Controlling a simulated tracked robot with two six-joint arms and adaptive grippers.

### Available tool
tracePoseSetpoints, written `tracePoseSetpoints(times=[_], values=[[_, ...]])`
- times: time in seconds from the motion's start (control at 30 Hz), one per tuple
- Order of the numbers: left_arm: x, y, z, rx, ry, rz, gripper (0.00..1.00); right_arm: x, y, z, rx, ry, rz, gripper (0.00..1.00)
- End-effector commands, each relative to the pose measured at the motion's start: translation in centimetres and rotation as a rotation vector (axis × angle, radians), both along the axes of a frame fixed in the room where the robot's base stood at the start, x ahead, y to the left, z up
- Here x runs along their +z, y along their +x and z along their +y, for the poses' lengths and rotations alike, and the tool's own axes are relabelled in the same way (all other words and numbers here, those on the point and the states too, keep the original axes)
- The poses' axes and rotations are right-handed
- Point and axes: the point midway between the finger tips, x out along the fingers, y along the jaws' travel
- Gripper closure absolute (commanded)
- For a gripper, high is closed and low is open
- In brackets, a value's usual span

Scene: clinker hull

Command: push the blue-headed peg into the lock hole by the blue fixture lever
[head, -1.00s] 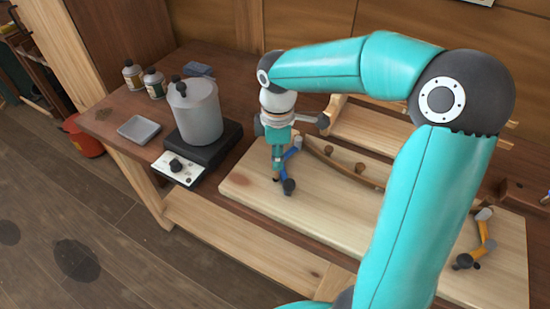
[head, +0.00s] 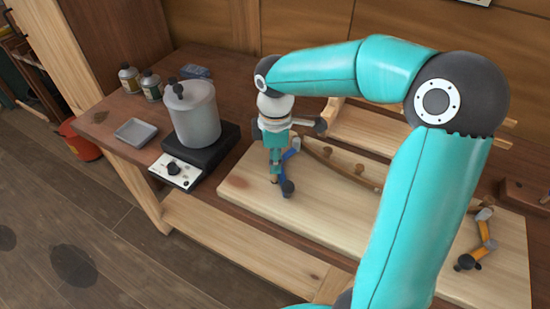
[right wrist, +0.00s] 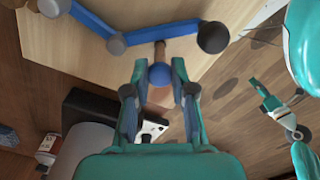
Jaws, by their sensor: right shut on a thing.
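My right gripper (head: 275,176) points down over the left end of the pale board (head: 300,220). In the right wrist view its fingers (right wrist: 159,70) are shut on the blue round head of the peg (right wrist: 158,76). The peg's tan shaft (right wrist: 160,50) runs from the head toward the board, beside the blue fixture lever (right wrist: 165,34). I cannot tell how deep its tip sits; the lock hole is hidden. The blue lever also shows beside the gripper in the head view (head: 290,156), ending in a dark knob (head: 288,188). A teal part (right wrist: 268,100), perhaps my left gripper, shows in the right wrist view.
A curved wooden strip (head: 345,170) with round pegs lies along the board. An orange lever (head: 486,235) is at its right end. A grey pot (head: 193,115) on a dark heater (head: 210,150), a tray (head: 136,131) and bottles (head: 151,86) stand to the left.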

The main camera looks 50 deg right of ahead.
Motion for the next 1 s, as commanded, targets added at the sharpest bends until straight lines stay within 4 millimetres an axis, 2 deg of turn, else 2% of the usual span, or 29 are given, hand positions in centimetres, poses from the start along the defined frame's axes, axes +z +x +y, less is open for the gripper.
tracePoseSetpoints(times=[0.37, 1.0], values=[[-0.1, 0.0, 0.0, 0.0, 0.0, 0.0, 0.41, -0.1, 0.0, 0.0, 0.0, 0.0, 0.0, 1.0], [-1.3, 0.0, 0.0, 0.0, 0.0, 0.0, 0.41, -1.7, 0.0, 0.0, 0.0, 0.0, 0.0, 1.0]])
